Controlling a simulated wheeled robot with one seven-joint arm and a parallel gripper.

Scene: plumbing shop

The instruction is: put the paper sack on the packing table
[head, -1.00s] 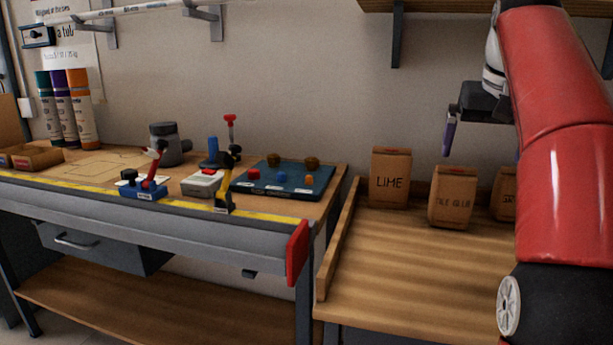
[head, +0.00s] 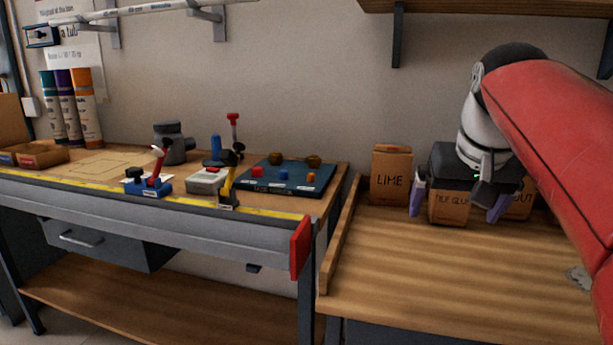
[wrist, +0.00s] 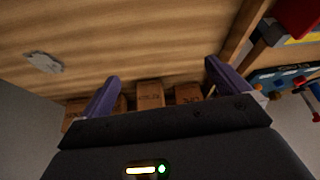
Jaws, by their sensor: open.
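Several brown paper sacks stand upright in a row on the wooden counter at right. The LIME sack (head: 390,176) is at the left of the row, the TILE GLUE sack (head: 449,208) is beside it, and a third sack (head: 520,207), label partly hidden, is to the right. My gripper (head: 458,203) is open and empty, its purple fingers spread on either side of the TILE GLUE sack in the head view; contact cannot be told. In the wrist view, the sacks (wrist: 150,94) show between and beyond the fingers (wrist: 161,86). The table (head: 95,162) with a marked outline is at left.
A raised wooden edge (head: 340,235) and a red block (head: 300,247) lie between counter and table. The table holds a blue tray (head: 285,188), clamps, a grey fitting (head: 172,143) and cartons. A shelf hangs above the counter. The counter's front is mostly clear.

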